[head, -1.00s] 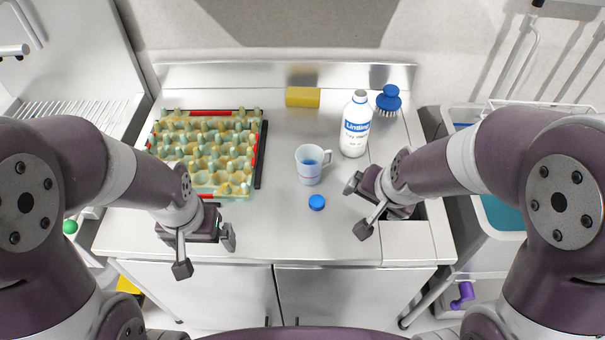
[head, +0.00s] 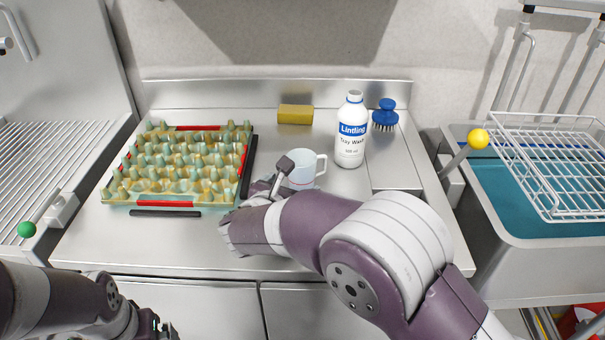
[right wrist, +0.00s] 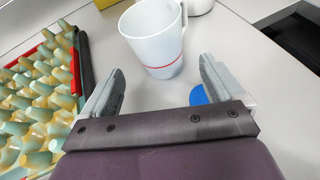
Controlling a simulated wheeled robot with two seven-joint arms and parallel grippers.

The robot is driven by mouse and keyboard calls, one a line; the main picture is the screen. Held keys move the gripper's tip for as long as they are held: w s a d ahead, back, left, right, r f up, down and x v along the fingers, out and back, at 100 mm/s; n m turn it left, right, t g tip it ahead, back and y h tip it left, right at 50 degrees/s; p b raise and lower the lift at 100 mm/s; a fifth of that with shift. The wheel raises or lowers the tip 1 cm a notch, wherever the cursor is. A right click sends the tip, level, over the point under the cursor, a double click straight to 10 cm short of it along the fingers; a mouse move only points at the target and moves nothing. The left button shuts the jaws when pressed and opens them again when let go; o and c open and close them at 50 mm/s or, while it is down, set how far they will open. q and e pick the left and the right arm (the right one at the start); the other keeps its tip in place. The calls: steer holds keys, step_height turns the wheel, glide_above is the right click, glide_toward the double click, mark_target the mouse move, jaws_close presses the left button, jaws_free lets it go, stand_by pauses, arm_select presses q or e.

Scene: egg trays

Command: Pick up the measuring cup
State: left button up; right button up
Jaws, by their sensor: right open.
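The measuring cup (head: 304,165) is white with a handle on its right and stands upright on the steel worktop, partly hidden by my right gripper. In the right wrist view the cup (right wrist: 152,42) shows a red line around it, just beyond the fingertips. My right gripper (head: 275,178) is open and empty. In its wrist view the two fingers (right wrist: 161,75) are spread wide, with the cup ahead of the gap between them and apart from them. My left gripper (head: 158,326) is only partly visible at the bottom left; its jaws cannot be made out.
A tray wash bottle (head: 350,145) stands right of the cup. A blue cap (right wrist: 199,95) lies by the right finger. An egg tray (head: 112,197) lies left. A yellow sponge (head: 295,114) and blue brush (head: 385,112) are behind. A sink (head: 485,235) is at right.

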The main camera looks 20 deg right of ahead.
mark_target(296, 179)
steer(key=x, duration=0.4)
steer(key=shift+w+d, duration=0.2)
steer(key=shift+s+r, duration=0.1)
steer(key=shift+c, duration=1.2)
steer(key=c, duration=1)
steer(key=shift+o, duration=0.2)
steer(key=shift+r, duration=0.4)
step_height(296, 179, up, 4)
steer(key=shift+s+d+f, duration=0.1)
steer(key=shift+f, duration=0.1)
steer(key=s+d+r, duration=0.6)
steer(key=s+d, duration=0.1)
steer(key=s, duration=0.1)
steer(key=shift+d+r+p, duration=0.3)
steer(key=shift+d, duration=0.05)
steer(key=shift+s, duration=0.15)
